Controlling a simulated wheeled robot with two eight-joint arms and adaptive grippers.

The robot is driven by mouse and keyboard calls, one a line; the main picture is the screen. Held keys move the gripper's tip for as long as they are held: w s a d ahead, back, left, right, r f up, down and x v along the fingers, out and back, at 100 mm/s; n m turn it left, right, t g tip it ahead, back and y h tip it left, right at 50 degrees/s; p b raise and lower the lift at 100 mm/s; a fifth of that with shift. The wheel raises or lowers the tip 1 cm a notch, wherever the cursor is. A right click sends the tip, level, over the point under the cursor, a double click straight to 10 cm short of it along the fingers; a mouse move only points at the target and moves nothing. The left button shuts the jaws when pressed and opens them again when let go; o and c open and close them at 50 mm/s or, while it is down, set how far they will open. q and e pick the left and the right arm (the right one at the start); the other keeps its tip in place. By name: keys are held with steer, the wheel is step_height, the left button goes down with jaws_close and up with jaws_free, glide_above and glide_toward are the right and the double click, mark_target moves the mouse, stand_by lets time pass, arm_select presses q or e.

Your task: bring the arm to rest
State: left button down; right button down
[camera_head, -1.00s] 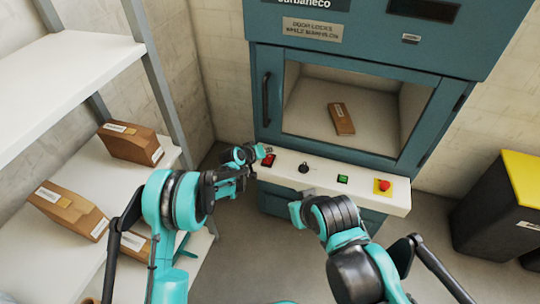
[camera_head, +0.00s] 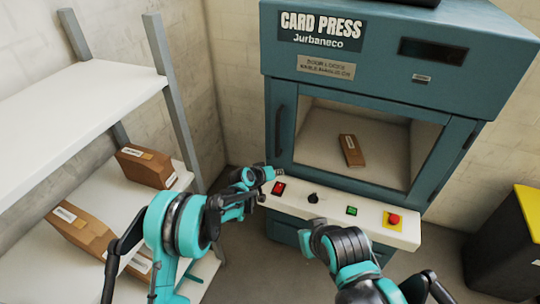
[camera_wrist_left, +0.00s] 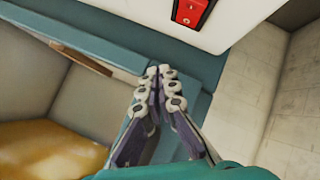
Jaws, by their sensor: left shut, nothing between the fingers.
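My left gripper (camera_head: 266,175) is shut and empty beside the left end of the white control panel (camera_head: 335,208), close to the red switch (camera_head: 279,188). In the left wrist view its fingertips (camera_wrist_left: 158,75) are together with nothing between them, and the red switch (camera_wrist_left: 190,10) shows apart from them at the top. Whether the gripper touches the panel cannot be told. My right arm (camera_head: 340,247) is folded low in front of the panel, and its gripper is hidden.
The teal card press (camera_head: 455,105) holds a brown box (camera_head: 351,150) behind its window. The panel also has a black knob (camera_head: 313,198), a green button (camera_head: 351,210) and a red stop button (camera_head: 394,219). Shelving (camera_head: 80,80) with boxes stands left; a black bin (camera_head: 500,245) stands right.

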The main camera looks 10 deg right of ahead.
arm_select(q)
steer(key=s+a+r+y, duration=0.2)
steer(key=s+a+r, duration=0.3)
steer(key=a+r, duration=0.4)
steer(key=s+a+r+y, duration=0.1)
steer(key=s+a+r, duration=0.5)
steer(key=a+r, duration=0.3)
steer(key=s+a+f+n+y, duration=0.1)
steer(key=s+a+y, duration=0.1)
steer(key=s+a, duration=0.8)
steer(key=s+a+f+y, duration=0.1)
steer(key=s+a+y, duration=0.2)
steer(key=s+a, duration=0.6)
steer(key=s, duration=0.6)
steer(key=shift+a+f+n, duration=0.2)
steer(key=shift+a+n, duration=0.15)
steer(key=shift+n, duration=0.05)
steer(key=shift+s, duration=0.1)
